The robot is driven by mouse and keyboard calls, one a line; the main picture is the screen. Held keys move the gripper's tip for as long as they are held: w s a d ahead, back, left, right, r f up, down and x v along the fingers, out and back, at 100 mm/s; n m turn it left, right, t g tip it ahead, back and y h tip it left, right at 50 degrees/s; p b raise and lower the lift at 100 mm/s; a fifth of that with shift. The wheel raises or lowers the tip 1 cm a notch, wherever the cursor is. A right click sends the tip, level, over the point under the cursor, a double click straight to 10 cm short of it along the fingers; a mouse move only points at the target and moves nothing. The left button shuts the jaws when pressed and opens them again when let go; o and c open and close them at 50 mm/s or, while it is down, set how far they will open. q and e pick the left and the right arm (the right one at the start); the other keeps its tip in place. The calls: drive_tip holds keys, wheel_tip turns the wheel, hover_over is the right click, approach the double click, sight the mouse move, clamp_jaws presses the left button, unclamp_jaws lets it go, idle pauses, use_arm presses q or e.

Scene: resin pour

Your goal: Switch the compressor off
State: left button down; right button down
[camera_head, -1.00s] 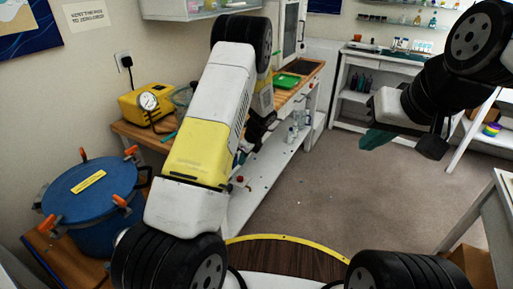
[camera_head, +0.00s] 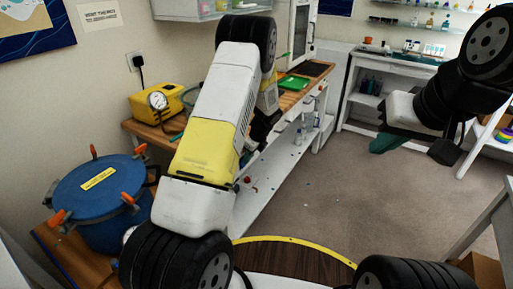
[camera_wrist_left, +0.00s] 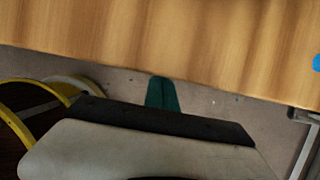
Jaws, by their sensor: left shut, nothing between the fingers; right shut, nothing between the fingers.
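The compressor looks to be the yellow box (camera_head: 170,99) with a round white gauge, at the back left on the wooden bench, below a wall socket. I cannot make out its switch. My left gripper (camera_wrist_left: 161,92) shows teal fingers pressed together, empty, just off the edge of a wooden top in the left wrist view. In the head view my left arm hides its fingertips, and the hand is right of the yellow box and apart from it. My right gripper (camera_head: 388,143) is shut and empty, above the floor at the right.
A blue lidded pot (camera_head: 98,190) with orange clamps stands at the left. The wooden bench (camera_head: 314,70) runs back, with a green tray (camera_head: 294,82) and a lower shelf (camera_head: 262,190). White shelving (camera_head: 350,105) stands at the back.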

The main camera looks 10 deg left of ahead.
use_arm(q)
drive_tip(key=shift+a+r, duration=0.15)
drive_tip(key=shift+r, duration=0.5)
drive_tip(key=d+v, duration=0.1)
drive_tip(key=v, duration=1)
drive_tip(key=shift+s, duration=0.2)
drive_tip(key=shift+r, duration=0.15)
